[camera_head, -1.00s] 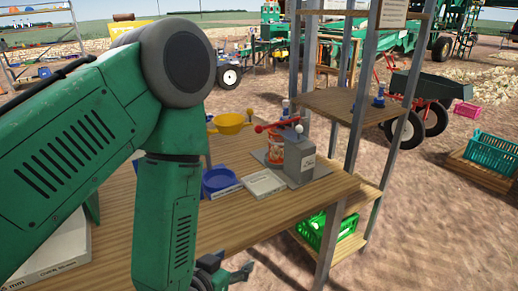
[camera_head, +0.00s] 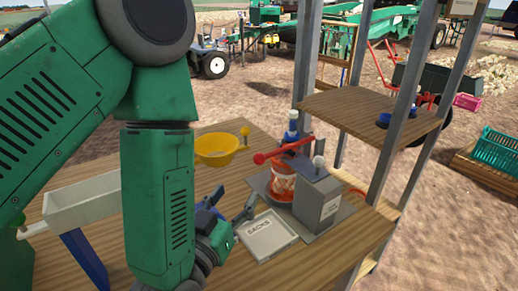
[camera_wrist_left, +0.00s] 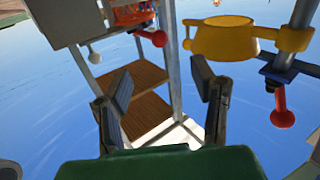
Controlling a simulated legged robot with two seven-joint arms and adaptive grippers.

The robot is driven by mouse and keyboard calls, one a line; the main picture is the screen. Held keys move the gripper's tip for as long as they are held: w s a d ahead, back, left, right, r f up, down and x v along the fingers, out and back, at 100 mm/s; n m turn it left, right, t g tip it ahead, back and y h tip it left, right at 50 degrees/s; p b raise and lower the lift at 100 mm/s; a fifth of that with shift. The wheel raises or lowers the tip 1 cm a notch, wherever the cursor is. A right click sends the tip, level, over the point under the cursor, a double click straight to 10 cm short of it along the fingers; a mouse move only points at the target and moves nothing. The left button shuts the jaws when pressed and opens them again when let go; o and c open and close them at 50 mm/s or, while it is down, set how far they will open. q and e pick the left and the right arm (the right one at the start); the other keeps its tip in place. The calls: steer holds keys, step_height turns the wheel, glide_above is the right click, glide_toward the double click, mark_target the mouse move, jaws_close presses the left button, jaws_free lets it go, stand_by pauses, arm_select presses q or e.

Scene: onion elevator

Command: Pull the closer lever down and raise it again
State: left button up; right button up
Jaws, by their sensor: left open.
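In the head view a grey box (camera_head: 318,200) stands on the wooden table, with a pale ball-topped lever (camera_head: 318,162) on it. Beside it a red lever (camera_head: 284,152) with a ball end lies nearly level above an orange mesh sack (camera_head: 282,186). I cannot tell which is the closer lever. My left gripper (camera_head: 232,204) is open and empty, left of the box and below the red lever, apart from both. In the wrist view its fingers (camera_wrist_left: 160,80) are spread, with a red ball (camera_wrist_left: 160,38) and a pale ball (camera_wrist_left: 94,58) beyond them. My right gripper is not in view.
A yellow bowl (camera_head: 216,149) stands behind my gripper. A long pale trough (camera_head: 82,202) is at left. Metal shelf posts (camera_head: 397,135) and a wooden shelf (camera_head: 372,112) rise at right.

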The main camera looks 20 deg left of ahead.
mark_target(257, 164)
arm_select(q)
steer(key=w+b, duration=0.1)
steer(key=w, duration=0.1)
steer(key=w+d+b, duration=0.1)
steer(key=w, duration=0.2)
steer(key=w+b, duration=0.1)
steer(key=w, duration=0.2)
steer(key=shift+w+d+r, duration=0.1)
steer(key=shift+d+r, duration=0.1)
steer(key=shift+d, duration=0.15)
steer(key=w, duration=0.2)
steer(key=w+a, duration=0.1)
steer(key=w, duration=0.1)
steer(key=shift+w+a+f, duration=0.15)
steer(key=shift+w+f, duration=0.05)
steer(key=shift+w, duration=0.3)
steer(key=shift+d+r, duration=0.1)
steer(key=shift+d, duration=0.65)
steer(key=c, duration=1)
steer(key=shift+a, duration=0.25)
jaws_close()
steer(key=shift+a, duration=0.2)
